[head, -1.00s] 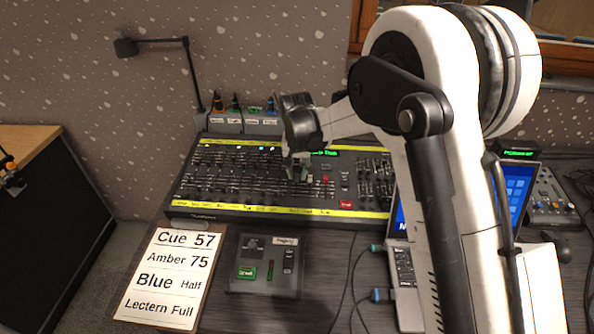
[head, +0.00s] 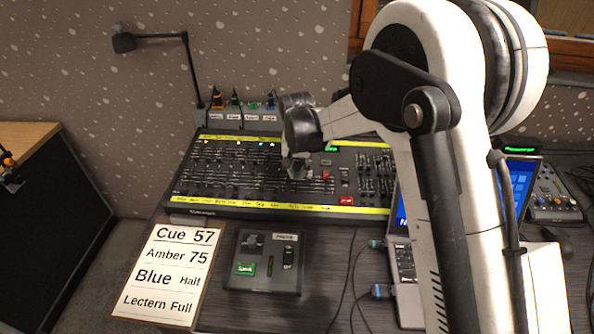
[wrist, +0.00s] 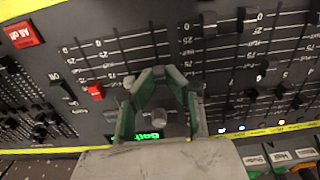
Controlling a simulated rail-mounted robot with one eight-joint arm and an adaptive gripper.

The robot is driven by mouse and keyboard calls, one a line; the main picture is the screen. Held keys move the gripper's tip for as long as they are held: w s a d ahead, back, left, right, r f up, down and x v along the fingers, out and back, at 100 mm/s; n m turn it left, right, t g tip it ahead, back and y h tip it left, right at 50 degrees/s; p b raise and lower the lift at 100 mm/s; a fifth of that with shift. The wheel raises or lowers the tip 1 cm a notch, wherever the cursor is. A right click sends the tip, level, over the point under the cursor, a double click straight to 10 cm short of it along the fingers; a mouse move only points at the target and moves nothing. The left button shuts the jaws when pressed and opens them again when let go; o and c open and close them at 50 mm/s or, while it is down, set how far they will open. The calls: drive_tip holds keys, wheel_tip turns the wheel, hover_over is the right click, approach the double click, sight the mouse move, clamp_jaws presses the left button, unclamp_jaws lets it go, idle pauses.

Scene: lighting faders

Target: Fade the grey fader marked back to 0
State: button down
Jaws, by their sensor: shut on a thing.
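The lighting desk (head: 215,210) is a black console with yellow label strips and rows of faders. My gripper (head: 297,176) reaches down onto its right-middle fader section. In the wrist view, my gripper (wrist: 165,73) has its green-padded fingers drawn together at the tips over the fader scales. It is shut on what appears to be the grey fader, whose cap is mostly hidden by the fingertips. Its exact setting and its marking cannot be read. The scales beside it carry 0 at the upper end in the wrist view, towards the desk's front edge.
Black fader caps (wrist: 247,15) stand close to the fingers. A red button (wrist: 22,34) and a lit green display (wrist: 152,136) are also on the desk. A small control box (head: 263,280), a cue sheet (head: 165,275) and a laptop (head: 405,270) lie in front.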

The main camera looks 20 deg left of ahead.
sight(296, 191)
drive_tip(key=shift+s+d+f+b, duration=0.1)
drive_tip(key=shift+s+d+b, duration=0.1)
drive_tip(key=shift+s, duration=0.65)
drive_tip(key=shift+s+d+f+b, duration=0.15)
drive_tip(key=shift+s+b, duration=0.1)
drive_tip(key=shift+s, duration=0.55)
drive_tip(key=shift+s+d+r+b, duration=0.1)
drive_tip(key=shift+s+d+b, duration=0.1)
drive_tip(key=shift+s, duration=0.65)
drive_tip(key=c, duration=2)
unclamp_jaws()
drive_tip(key=shift+c, duration=0.2)
drive_tip(key=shift+r+p, duration=0.55)
drive_tip(key=shift+r, duration=0.65)
wheel_tip(296, 191, up, 12)
drive_tip(key=s, duration=0.1)
drive_tip(key=shift+d, duration=0.1)
